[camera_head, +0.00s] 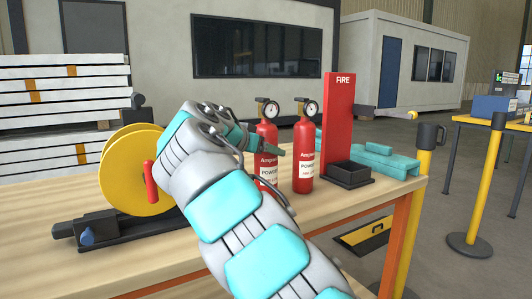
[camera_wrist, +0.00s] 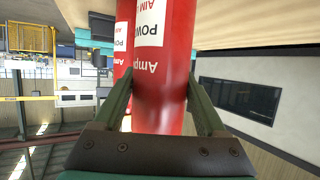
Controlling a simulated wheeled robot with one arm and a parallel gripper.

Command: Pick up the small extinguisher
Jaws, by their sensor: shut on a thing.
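Two red fire extinguishers with white labels and round gauges stand side by side on the wooden table in the head view, a left one (camera_head: 266,133) and a right one (camera_head: 303,150). They look much alike in size. My gripper (camera_head: 262,149) is at the left extinguisher, shut on its body. In the wrist view, which is upside down, my gripper's fingers (camera_wrist: 150,92) lie on both sides of the held extinguisher (camera_wrist: 165,85). The other extinguisher (camera_wrist: 122,35) shows behind it. My arm partly hides the left extinguisher, and I cannot tell whether its base touches the table.
A red FIRE stand (camera_head: 338,120) with a black tray is right of the extinguishers on the table (camera_head: 395,190). A yellow reel (camera_head: 125,180) stands at the left. Yellow posts (camera_head: 415,200) are beyond the table's right edge.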

